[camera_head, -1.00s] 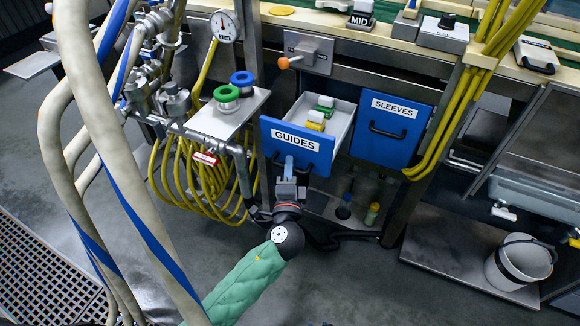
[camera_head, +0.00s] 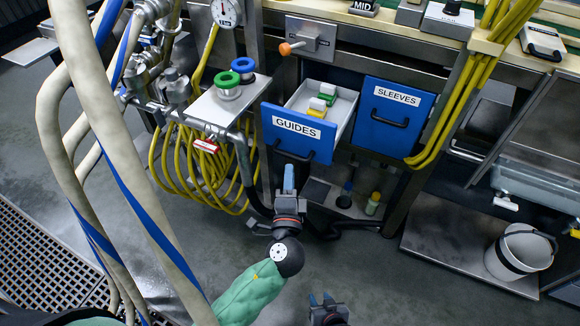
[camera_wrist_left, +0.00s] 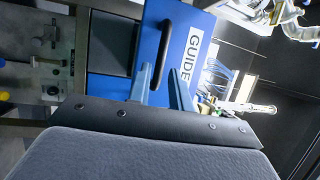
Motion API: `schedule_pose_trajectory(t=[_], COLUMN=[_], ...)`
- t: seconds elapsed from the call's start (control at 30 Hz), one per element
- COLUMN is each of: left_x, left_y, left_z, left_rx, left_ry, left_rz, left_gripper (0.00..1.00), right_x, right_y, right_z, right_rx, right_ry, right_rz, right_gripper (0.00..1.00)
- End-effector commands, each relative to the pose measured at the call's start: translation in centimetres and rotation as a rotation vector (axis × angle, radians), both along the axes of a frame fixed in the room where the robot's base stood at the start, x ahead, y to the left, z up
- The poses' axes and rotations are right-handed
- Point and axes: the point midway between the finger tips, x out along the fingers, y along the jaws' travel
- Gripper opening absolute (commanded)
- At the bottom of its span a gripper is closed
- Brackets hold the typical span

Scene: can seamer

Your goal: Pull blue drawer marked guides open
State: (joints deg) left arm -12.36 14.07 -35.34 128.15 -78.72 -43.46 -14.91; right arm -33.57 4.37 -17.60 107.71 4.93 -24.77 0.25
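The blue drawer marked GUIDES (camera_head: 272,138) stands pulled out of the cabinet, with yellow, green and white pieces inside. Its dark handle (camera_head: 293,154) shows in front of the blue face. My left gripper (camera_head: 289,168) is just below the handle in the head view, with a small gap.
The blue SLEEVES drawer (camera_head: 394,115) is shut to the right. Yellow hoses (camera_head: 205,165) hang left of the cabinet, below a small metal shelf (camera_head: 222,105) with green and blue rings. A white bucket (camera_head: 520,254) stands at lower right.

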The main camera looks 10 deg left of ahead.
Motion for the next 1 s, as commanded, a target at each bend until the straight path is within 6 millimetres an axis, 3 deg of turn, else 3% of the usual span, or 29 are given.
schedule_pose_trajectory(t=[0.3,0.87,1.0], left_x=[-1.3,-1.3,-1.2], left_y=[-0.1,-0.1,-1.0], left_z=[-0.2,-0.2,-0.5], left_rx=[-0.001,-0.014,-0.086], left_ry=[0.000,-0.002,0.013], left_rz=[0.000,-0.004,-0.064], left_gripper=[0.21,0.21,0.21], right_x=[1.2,1.2,1.1], right_y=[0.2,0.2,0.2], right_z=[1.5,1.4,1.4], right_rx=[0.012,0.010,0.011], right_ry=[-0.055,-0.053,-0.053], right_rz=[-0.005,-0.005,-0.004], right_gripper=[0.36,0.36,0.36])
